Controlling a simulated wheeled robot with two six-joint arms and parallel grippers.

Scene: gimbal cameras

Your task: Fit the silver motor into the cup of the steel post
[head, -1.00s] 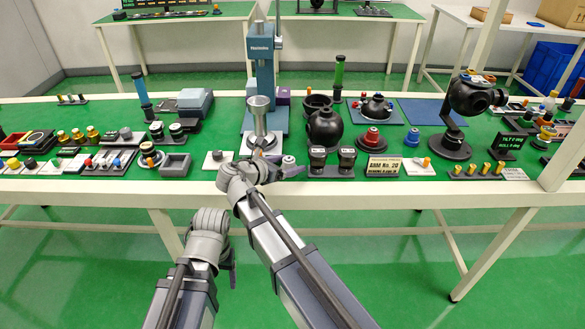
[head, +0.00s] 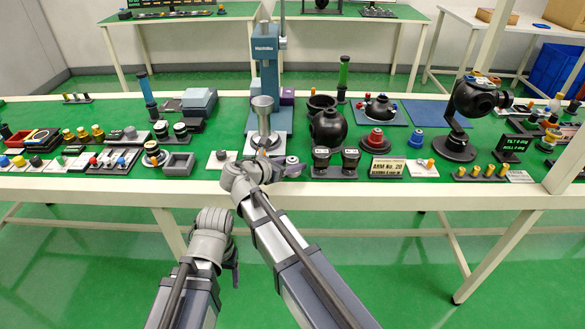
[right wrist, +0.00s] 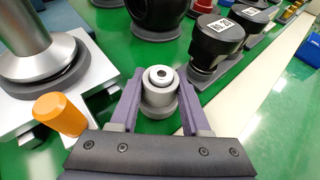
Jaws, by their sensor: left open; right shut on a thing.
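The silver motor (right wrist: 160,78), a short stepped cylinder with a dark centre hole, is between the fingers of my right gripper (right wrist: 160,108), which is shut on it. In the head view the motor (head: 292,160) is at the table's front, right of the post's base, with my right gripper (head: 281,166) beside it. The steel post (head: 264,125) stands upright on a pale base, its wide cup (head: 262,103) on top. Its lower part (right wrist: 25,45) shows at left in the right wrist view; the cup is outside that view. My left gripper (head: 234,258) is open, low before the table.
An orange knob (right wrist: 60,112) is on the post's base, left of my right gripper. Two black cylinders (head: 335,160) stand close on the right. A black sphere (head: 327,128) stands behind them. A blue press-like stand (head: 266,60) rises behind the post.

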